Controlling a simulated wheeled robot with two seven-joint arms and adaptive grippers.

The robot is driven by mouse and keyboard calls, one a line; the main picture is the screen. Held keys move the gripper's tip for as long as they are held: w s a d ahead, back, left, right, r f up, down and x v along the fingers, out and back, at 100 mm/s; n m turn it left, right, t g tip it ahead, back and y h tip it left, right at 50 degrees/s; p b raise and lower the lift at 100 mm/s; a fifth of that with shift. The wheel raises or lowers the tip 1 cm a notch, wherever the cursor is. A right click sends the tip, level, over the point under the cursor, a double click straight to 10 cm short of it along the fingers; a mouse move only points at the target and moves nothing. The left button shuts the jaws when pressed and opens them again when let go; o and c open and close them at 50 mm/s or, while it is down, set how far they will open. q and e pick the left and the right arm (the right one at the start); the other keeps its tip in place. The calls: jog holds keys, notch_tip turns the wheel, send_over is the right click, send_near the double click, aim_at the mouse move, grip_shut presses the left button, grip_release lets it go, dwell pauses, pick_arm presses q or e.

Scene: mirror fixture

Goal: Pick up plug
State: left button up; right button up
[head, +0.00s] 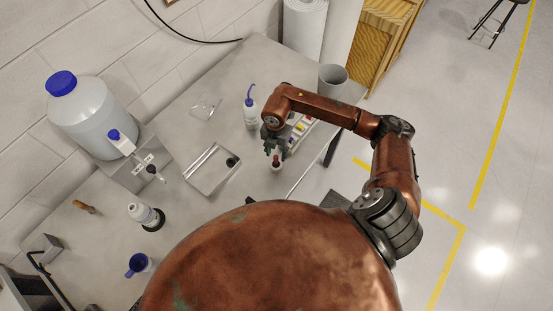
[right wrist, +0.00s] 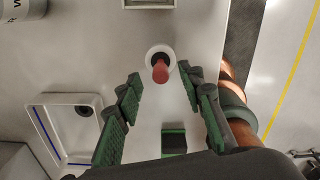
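A small bottle (head: 277,164) with a dark red top stands near the table's front edge; in the right wrist view its red top (right wrist: 160,72) has a black collar above a white body. My right gripper (head: 274,147) is above it. In the right wrist view, my right gripper (right wrist: 158,77) is open, its green-black fingers on either side of the red top with gaps. A small black round piece (head: 231,161), which may be the plug, lies in a shallow tray (head: 202,181); the piece (right wrist: 83,110) also shows in the right wrist view. My left gripper is out of view.
A wash bottle (head: 251,115) and a rack of coloured items (head: 299,128) stand close to my right gripper. A large blue-capped jug (head: 92,115), a white bottle (head: 143,214) and a blue cup (head: 138,264) are at the left. A grey bin (head: 332,79) stands at the back.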

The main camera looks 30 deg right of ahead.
aim_at(276, 161)
jog(key=shift+f, duration=1.4)
jog(key=shift+c, duration=0.4)
grip_shut()
